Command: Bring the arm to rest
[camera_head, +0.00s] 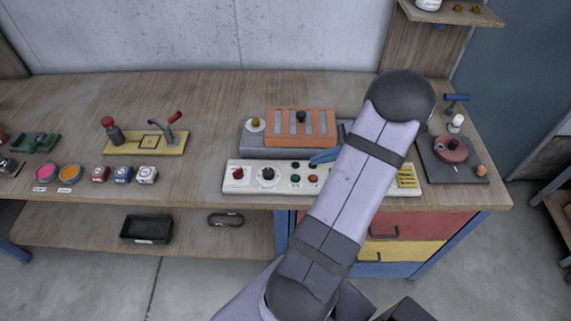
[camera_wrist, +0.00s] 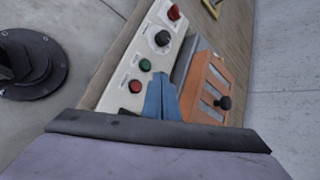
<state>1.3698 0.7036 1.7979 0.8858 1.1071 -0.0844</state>
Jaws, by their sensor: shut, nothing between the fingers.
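My arm reaches up from the bottom of the head view across the bench, bent at a dark elbow near the back. My gripper (camera_head: 325,156) shows as blue fingers poking out left of the arm, above the white control panel (camera_head: 268,186). In the wrist view my gripper (camera_wrist: 161,86) is shut and empty, its blue fingers together. Behind them are the panel (camera_wrist: 124,92) with red and green buttons and a black knob, and the orange slotted lid (camera_wrist: 203,82). The arm hides the panel's right middle part. I cannot tell whether the fingers touch the panel.
The orange lid (camera_head: 288,124) sits on a grey box behind the panel. A dark plate (camera_head: 470,174) with a red round part stands at the right. A yellow-based fixture (camera_head: 146,146), paint pots and small blocks stand left. The bench (camera_head: 215,110) between fixture and box is clear.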

